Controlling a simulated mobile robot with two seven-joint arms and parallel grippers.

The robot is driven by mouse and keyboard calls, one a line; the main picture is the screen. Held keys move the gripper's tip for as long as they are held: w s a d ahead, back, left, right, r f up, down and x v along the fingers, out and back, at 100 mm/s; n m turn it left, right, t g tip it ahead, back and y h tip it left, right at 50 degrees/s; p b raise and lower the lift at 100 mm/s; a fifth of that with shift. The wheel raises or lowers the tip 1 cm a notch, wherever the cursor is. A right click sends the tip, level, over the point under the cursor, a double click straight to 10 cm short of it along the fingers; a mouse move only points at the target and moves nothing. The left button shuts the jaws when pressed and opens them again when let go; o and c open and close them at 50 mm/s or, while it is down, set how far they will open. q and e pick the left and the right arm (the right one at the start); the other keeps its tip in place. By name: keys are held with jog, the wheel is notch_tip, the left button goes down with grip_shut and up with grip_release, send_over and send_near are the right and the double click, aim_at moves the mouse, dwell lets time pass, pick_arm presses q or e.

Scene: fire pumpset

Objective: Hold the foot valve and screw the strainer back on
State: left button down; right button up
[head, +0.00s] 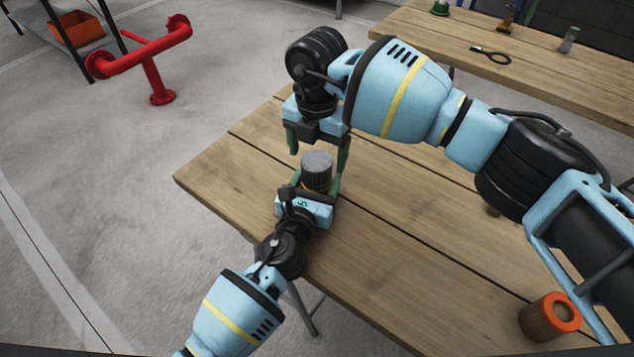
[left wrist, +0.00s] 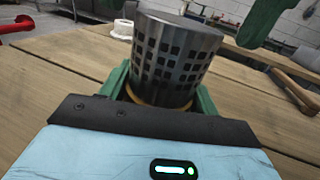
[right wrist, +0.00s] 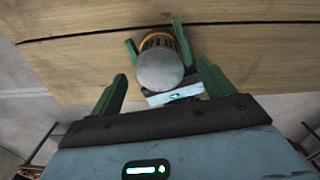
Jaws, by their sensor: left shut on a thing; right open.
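The strainer (head: 317,170) is a dark grey perforated cylinder with a flat top, upright over the table's left part. It also shows in the left wrist view (left wrist: 175,60) and end-on in the right wrist view (right wrist: 160,70). Below it, a brass rim of the foot valve (left wrist: 160,100) shows between my left fingers; the rest of the valve is hidden. The strainer sits on or right against this rim; I cannot tell how far it is threaded. My left gripper (head: 317,184) is shut on the foot valve. My right gripper (head: 318,158) is open above the strainer, its fingers pointing down.
The wooden table (head: 400,285) is mostly clear. A brown cylinder with an orange rim (head: 550,318) stands at its near right. A rear bench (head: 400,30) holds a black-handled tool (head: 491,55) and small parts. A red pipe stand (head: 152,70) is on the floor at left.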

notch_tip(320, 180, up, 7)
jog(key=shift+r, duration=0.15)
pick_arm(q)
jog(key=shift+c, duration=1.4)
grip_release()
jog(key=shift+s, duration=0.1)
jog(key=v, duration=0.7)
jog(key=shift+s+a+p, duration=0.1)
jog(key=shift+s+p, duration=0.25)
pick_arm(e)
jog(key=shift+r, duration=0.85)
pick_arm(q)
jog(key=shift+f, duration=0.1)
pick_arm(e)
jog(key=shift+s, duration=0.1)
